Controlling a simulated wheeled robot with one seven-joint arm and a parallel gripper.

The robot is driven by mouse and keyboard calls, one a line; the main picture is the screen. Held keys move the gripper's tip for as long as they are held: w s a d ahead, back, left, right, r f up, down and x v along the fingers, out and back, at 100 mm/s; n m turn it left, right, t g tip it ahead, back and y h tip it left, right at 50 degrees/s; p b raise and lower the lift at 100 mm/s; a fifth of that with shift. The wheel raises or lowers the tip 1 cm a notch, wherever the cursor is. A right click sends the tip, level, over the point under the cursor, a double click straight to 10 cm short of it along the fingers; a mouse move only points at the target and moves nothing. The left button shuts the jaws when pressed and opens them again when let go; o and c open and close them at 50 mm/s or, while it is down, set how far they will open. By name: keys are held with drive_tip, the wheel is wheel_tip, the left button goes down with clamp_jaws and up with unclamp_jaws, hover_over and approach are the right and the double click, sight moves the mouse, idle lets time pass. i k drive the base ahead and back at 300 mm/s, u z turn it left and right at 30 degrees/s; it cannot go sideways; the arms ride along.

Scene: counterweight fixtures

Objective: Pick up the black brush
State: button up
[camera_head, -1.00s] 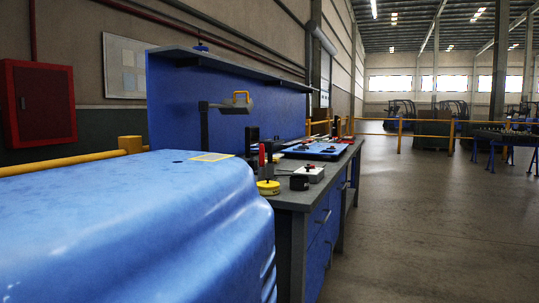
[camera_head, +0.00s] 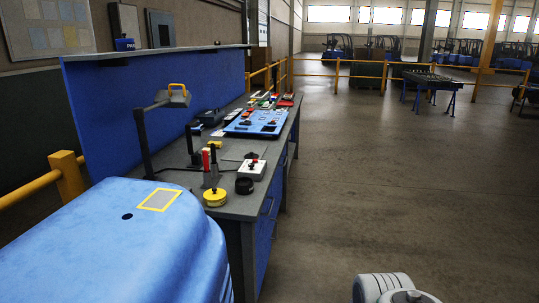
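I cannot make out a black brush with certainty. Several dark items stand on the grey workbench (camera_head: 232,208) left of the middle: an upright black item (camera_head: 213,155) near a red-topped one (camera_head: 206,162), and a short round black item (camera_head: 244,186) near the front edge. Any of these is too small to name surely. A white and grey part of my own arm shows at the bottom right. My gripper is not in view.
A large blue rounded body (camera_head: 120,250) fills the lower left. Open floor (camera_head: 380,200) lies right.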

sight(213, 149)
drive_tip(key=z, duration=0.25)
drive_tip(key=i, duration=4.75)
drive_tip(key=u, duration=5.65)
drive_tip(key=i, duration=0.6)
drive_tip(key=z, duration=0.15)
